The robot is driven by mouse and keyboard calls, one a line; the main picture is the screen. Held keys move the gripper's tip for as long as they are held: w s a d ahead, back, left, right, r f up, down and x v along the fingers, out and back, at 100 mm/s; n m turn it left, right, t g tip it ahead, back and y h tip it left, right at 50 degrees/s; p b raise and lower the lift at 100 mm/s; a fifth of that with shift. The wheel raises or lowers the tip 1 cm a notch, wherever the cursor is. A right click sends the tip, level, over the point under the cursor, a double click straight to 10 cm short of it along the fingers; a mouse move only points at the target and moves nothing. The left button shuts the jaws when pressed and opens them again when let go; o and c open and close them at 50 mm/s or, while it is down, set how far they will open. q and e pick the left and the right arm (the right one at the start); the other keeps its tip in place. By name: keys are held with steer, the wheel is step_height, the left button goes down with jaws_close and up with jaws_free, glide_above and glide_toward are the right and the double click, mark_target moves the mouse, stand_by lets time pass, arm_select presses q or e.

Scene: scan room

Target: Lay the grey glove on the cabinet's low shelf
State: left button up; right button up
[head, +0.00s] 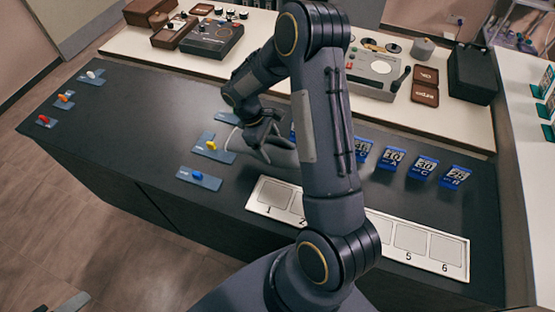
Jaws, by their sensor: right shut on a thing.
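My right gripper (262,135) is shut on a light grey, limp-looking thing (283,155), which seems to be the grey glove, just above the dark counter (130,105). My right arm rises across the middle of the head view and hides part of the counter. Whether the glove touches the counter is unclear. Two small grey tips (70,302) at the bottom left edge may belong to my left gripper; too little shows to tell. I cannot make out the cabinet's low shelf for sure.
Small blue-grey plates with coloured knobs (210,146) lie on the counter. A white numbered strip (440,247) lies at its front, with blue cards (423,167) behind. A cream bench (455,122) behind holds devices and boxes. A white surface with cards (533,130) stands right.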

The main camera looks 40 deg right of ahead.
steer(key=shift+s+d+f+b, duration=0.2)
steer(key=shift+d+f, duration=0.05)
steer(key=shift+f, duration=0.2)
steer(key=shift+s+d+f+b, duration=0.15)
steer(key=shift+s+d+f, duration=0.1)
steer(key=shift+f, duration=0.15)
steer(key=b+x, duration=0.1)
steer(key=x, duration=0.1)
steer(key=b+x, duration=0.1)
steer(key=x, duration=0.1)
steer(key=shift+w+d+f+b, duration=0.1)
steer(key=shift+w+d+b, duration=0.1)
steer(key=shift+b, duration=0.2)
steer(key=shift+f, duration=0.35)
steer(key=shift+r, duration=0.1)
steer(key=o, duration=1.2)
